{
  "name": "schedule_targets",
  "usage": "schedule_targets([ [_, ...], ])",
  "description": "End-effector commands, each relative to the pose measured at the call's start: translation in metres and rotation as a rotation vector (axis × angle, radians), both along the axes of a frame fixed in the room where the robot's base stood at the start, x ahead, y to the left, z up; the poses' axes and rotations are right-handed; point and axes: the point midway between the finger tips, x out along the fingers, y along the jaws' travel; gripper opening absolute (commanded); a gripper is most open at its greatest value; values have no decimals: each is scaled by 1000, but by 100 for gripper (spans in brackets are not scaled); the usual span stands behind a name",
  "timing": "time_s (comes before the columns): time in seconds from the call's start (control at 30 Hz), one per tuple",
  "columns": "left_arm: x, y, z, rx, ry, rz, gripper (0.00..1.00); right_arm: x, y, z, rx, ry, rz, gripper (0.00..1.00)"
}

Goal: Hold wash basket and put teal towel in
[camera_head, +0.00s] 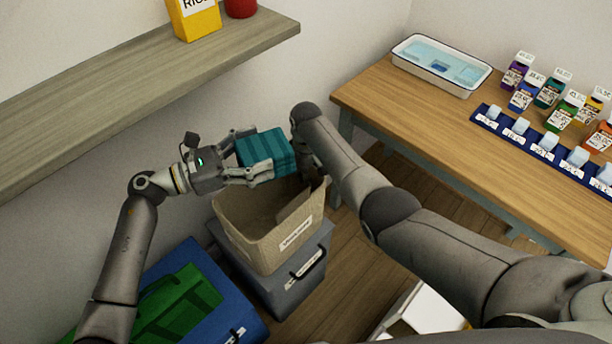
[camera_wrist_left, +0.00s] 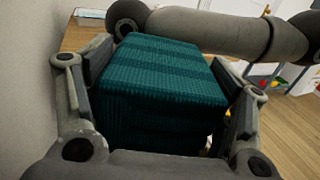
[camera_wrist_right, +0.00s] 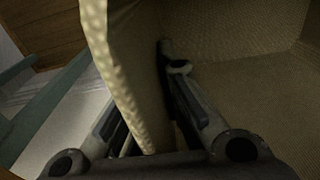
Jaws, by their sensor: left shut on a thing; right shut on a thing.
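The teal towel (camera_head: 264,150) is a folded, striped block. My left gripper (camera_head: 248,160) is shut on it and holds it above the open top of the wash basket (camera_head: 262,238). In the left wrist view the towel (camera_wrist_left: 163,75) sits between both fingers. The basket is tan, with a white label on its front, and stands on a grey lidded box. My right gripper (camera_wrist_right: 150,110) is shut on the basket's rim wall (camera_wrist_right: 128,75), one finger inside and one outside. In the head view my right arm hides most of that gripper.
The grey box (camera_head: 285,285) stands on the floor beside a blue bin (camera_head: 235,320) with green cloth. A wooden table (camera_head: 400,105) at right holds a white tray (camera_head: 440,65) and several bottles. A wall shelf (camera_head: 130,90) runs along the left.

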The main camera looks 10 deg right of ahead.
Motion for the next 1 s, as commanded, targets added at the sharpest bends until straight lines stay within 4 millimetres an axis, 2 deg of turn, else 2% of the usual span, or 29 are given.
schedule_targets([
  [1.0, 0, 0, -71, -2, 0, -1, 43, 0, 0, 0, 0, 0, 0, 0],
])
